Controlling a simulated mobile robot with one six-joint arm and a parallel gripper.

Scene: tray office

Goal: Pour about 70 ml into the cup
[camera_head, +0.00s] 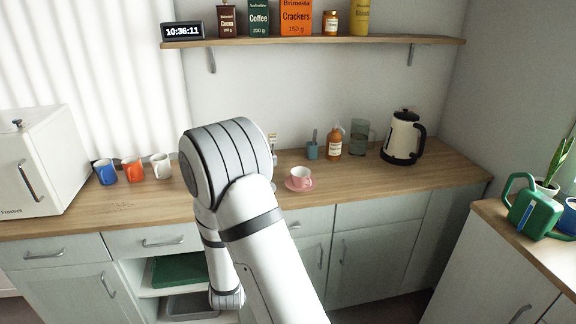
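A pink cup (301,177) stands upright on a pink saucer (290,185) on the wooden counter, just right of my arm's raised joint. Whether it holds liquid cannot be seen. A cream kettle (401,137) with a black handle stands on the counter at the right. A brown bottle with a label (335,143) and a grey-green glass container (359,137) stand between cup and kettle. My arm bends in the middle of the picture, and its far part hangs down in front of the lower cabinets. My gripper itself does not show.
Blue (105,171), orange (133,169) and white mugs (161,166) stand at the left beside a white appliance (38,165). A green watering can (534,208) stands on the right-hand cabinet. A loaded shelf (318,41) hangs above. The counter's front right is clear.

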